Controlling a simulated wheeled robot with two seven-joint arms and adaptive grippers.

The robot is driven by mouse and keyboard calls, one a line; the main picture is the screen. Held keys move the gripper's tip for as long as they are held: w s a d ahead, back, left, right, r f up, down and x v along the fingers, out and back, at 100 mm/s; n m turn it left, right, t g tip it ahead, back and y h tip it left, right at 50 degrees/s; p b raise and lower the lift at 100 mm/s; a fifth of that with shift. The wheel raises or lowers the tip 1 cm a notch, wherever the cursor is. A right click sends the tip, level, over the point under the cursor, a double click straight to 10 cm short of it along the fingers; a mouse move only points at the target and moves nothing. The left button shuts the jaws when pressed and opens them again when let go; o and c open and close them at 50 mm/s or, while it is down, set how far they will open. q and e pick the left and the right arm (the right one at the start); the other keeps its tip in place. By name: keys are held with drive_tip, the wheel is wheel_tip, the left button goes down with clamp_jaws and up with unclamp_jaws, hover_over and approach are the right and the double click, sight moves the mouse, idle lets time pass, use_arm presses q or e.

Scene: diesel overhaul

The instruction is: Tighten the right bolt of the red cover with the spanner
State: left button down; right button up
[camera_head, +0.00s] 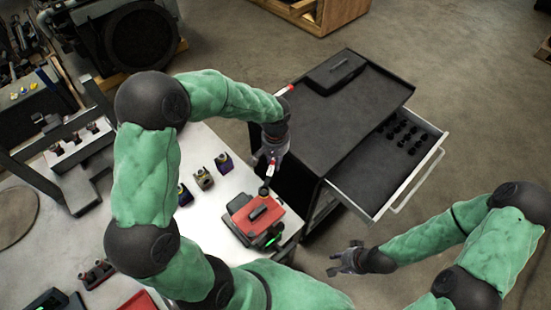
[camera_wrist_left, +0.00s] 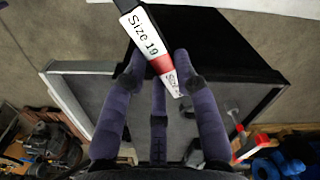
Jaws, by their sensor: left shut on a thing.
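The red cover (camera_head: 262,216) sits on a dark block at the right end of the white table in the head view. Its bolts are too small to tell apart. My left gripper (camera_head: 270,158) is above the cover's far side, shut on the spanner (camera_head: 268,174). The spanner points down, its dark lower end (camera_head: 264,190) at or just above the cover's far edge; contact cannot be told. In the left wrist view the spanner (camera_wrist_left: 148,42), with white "Size 19" label and red band, lies between my fingers (camera_wrist_left: 160,85). My right gripper (camera_head: 347,258) is empty and looks open, over the floor.
A black tool cart (camera_head: 350,105) with an open drawer (camera_head: 395,165) stands right of the white table (camera_head: 207,220). Several small blocks (camera_head: 204,178) stand left of the cover. A red-and-white item (camera_head: 285,90) shows beside my left forearm.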

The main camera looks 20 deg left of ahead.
use_arm(q)
drive_tip(key=shift+f+b, duration=0.3)
drive_tip(key=shift+f, duration=0.3)
drive_tip(key=shift+r, duration=0.1)
drive_tip(key=d+m, duration=0.2)
drive_tip(key=shift+d+m+p, duration=0.25)
drive_tip(key=shift+m+p, duration=0.05)
drive_tip(key=d+m, duration=0.2)
drive_tip(key=shift+s+d+m+p, duration=0.15)
drive_tip(key=shift+s+m+p, duration=0.15)
drive_tip(key=shift+s+p, duration=0.05)
